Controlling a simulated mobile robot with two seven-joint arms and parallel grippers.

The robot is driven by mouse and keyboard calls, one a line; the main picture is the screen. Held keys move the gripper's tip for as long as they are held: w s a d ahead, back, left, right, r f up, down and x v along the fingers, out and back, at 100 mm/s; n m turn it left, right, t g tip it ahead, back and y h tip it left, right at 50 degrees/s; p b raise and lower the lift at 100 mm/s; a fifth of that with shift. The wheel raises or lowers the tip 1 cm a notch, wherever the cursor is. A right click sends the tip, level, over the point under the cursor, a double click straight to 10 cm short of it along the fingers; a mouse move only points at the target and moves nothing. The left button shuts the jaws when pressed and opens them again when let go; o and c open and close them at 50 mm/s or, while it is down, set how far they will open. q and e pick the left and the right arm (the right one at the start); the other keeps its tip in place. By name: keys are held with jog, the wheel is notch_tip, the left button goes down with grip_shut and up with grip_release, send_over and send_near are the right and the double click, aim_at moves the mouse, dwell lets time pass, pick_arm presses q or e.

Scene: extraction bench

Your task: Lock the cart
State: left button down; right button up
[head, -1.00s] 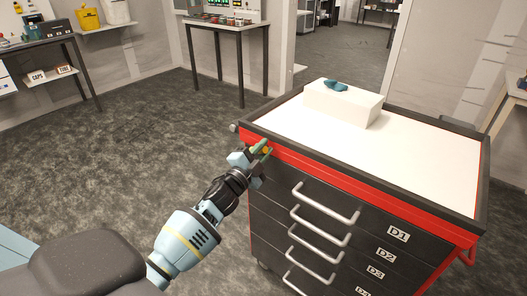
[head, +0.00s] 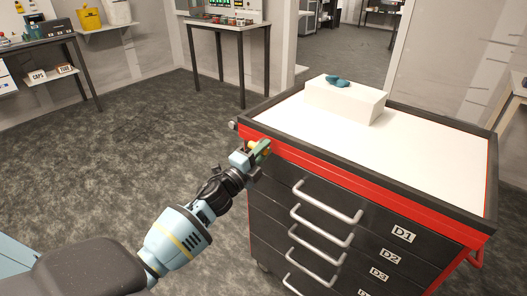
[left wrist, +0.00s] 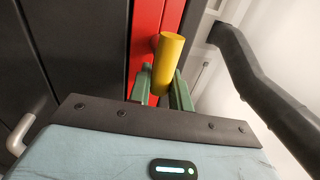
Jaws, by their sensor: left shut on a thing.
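The cart (head: 400,168) has a red frame, a white top and black drawers with silver handles. It stands in the middle and right of the head view. My left gripper (head: 258,150) is at the cart's upper left front corner. In the left wrist view its green fingers (left wrist: 160,90) are shut on a yellow cylindrical knob (left wrist: 169,62), in front of the red frame strip (left wrist: 146,42). What the knob joins to is hidden. My right gripper is in neither view.
A white box (head: 346,100) with a blue-green item (head: 337,80) on it sits on the cart top. A dark bar (left wrist: 262,85) runs along the right of the left wrist view. A table (head: 228,25) stands behind. The floor left of the cart is clear.

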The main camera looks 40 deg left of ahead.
pick_arm(q)
jog(key=shift+f, duration=0.1)
jog(key=c, duration=1.3)
grip_release()
jog(key=shift+c, duration=0.2)
jog(key=v, duration=0.7)
jog(key=shift+s+b, duration=0.3)
jog(key=shift+s, duration=0.15)
